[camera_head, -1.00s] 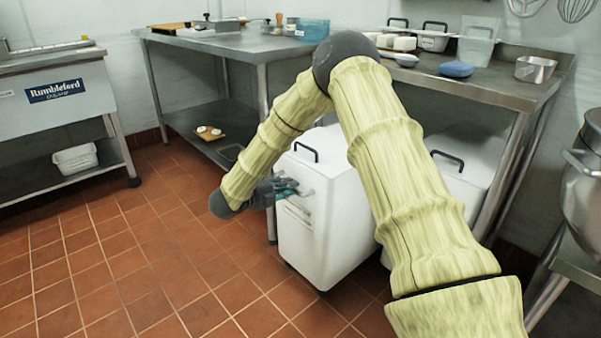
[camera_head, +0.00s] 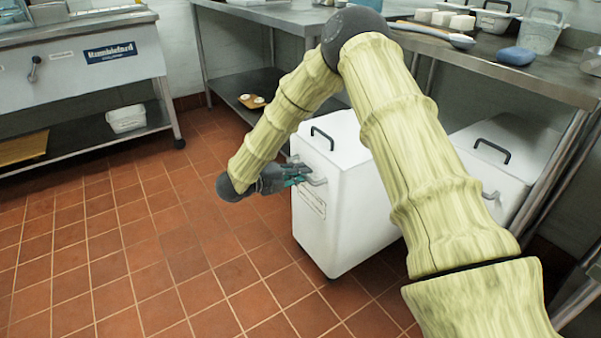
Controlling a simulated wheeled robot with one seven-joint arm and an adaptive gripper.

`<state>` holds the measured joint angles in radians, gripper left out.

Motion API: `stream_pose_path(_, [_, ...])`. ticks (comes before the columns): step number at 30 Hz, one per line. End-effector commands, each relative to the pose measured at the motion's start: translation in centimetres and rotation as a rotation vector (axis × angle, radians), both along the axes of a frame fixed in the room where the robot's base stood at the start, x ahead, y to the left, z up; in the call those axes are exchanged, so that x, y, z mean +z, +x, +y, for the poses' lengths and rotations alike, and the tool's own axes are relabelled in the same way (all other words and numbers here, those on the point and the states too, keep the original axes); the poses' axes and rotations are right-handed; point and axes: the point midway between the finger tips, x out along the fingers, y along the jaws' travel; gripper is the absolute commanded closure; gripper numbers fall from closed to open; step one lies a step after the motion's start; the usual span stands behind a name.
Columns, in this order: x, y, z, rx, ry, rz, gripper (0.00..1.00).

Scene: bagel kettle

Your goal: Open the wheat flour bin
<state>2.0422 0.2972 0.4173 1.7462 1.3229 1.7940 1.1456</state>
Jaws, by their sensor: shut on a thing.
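A white bin (camera_head: 345,225) stands on the tiled floor in front of the right-hand steel table. It has a black handle (camera_head: 321,134) on its top, a grey handle (camera_head: 316,181) on its front, and a label (camera_head: 311,204) too small to read. The top looks closed. My gripper (camera_head: 297,178) is shut on the front grey handle, and its fingers partly hide it. A second white bin (camera_head: 515,150) with a black top handle (camera_head: 492,150) stands farther right, partly under the table and partly hidden by my arm. I cannot tell which bin holds wheat flour.
The steel table (camera_head: 500,70) bears a blue item (camera_head: 515,56) and white blocks. A steel cabinet (camera_head: 90,75) stands at left, with a white tub (camera_head: 127,118) on its lower shelf. The tiled floor (camera_head: 130,250) at left front is clear.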

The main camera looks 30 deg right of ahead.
Motion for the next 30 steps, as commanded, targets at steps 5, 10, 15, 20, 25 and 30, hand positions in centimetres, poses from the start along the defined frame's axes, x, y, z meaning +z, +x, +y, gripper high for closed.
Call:
stream_pose_path(5, [-0.1, -0.1, 0.0, -0.001, 0.001, 0.002, 0.65])
stream_pose_path(10, [-0.1, 0.0, 0.1, -0.001, 0.001, 0.002, 0.65])
stream_pose_path(15, [0.0, 0.0, 0.3, 0.0, 0.001, 0.002, 0.65])
stream_pose_path(20, [0.3, -0.1, 1.9, 0.002, 0.001, 0.002, 0.65])
stream_pose_path(25, [0.9, -0.4, 4.8, 0.002, 0.0, 0.002, 0.65])
stream_pose_path(30, [1.5, -0.7, 7.8, 0.002, 0.001, 0.001, 0.65])
